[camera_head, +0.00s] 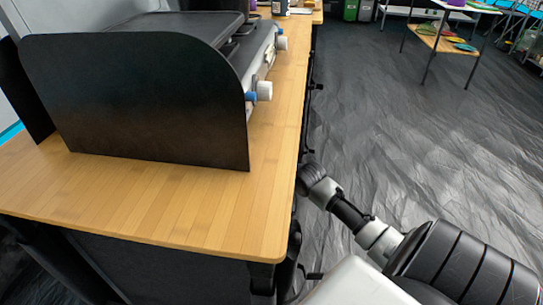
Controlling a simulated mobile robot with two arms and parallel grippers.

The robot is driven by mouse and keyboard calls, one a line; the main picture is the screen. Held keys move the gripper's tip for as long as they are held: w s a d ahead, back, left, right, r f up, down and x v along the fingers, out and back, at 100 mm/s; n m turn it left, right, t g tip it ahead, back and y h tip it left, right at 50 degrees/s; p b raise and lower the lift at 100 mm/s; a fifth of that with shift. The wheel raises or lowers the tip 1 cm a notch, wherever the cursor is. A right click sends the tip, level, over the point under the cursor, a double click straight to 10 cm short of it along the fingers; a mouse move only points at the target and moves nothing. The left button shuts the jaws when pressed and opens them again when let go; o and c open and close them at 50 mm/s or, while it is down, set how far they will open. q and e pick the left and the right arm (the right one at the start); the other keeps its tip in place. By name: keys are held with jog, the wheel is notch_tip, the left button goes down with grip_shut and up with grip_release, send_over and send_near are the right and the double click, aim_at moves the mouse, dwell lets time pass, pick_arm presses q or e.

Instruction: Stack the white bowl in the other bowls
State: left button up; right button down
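I cannot make out a white bowl. Small colored dishes (458,44) lie on the lower shelf of a far table at the top right, and a purple item, perhaps a bowl, sits on its top; they are too small to tell whether these are bowls. My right arm comes in from the lower right. Its dark end, with the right gripper (310,174), is beside the right edge of the wooden counter. Its fingers cannot be made out, and I see nothing held there. My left gripper is not in view.
The wooden counter (200,205) fills the left side. A camp stove with a tall black side panel (150,100) stands on it, its knobs facing right. Small items stand at the counter's far end. Dark wrinkled floor (400,130) lies open between the counter and the far table (440,40).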

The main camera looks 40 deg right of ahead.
jog(key=c, duration=1.7)
grip_release()
jog(key=shift+f, duration=0.25)
jog(key=o, duration=0.4)
jog(key=shift+o, duration=0.2)
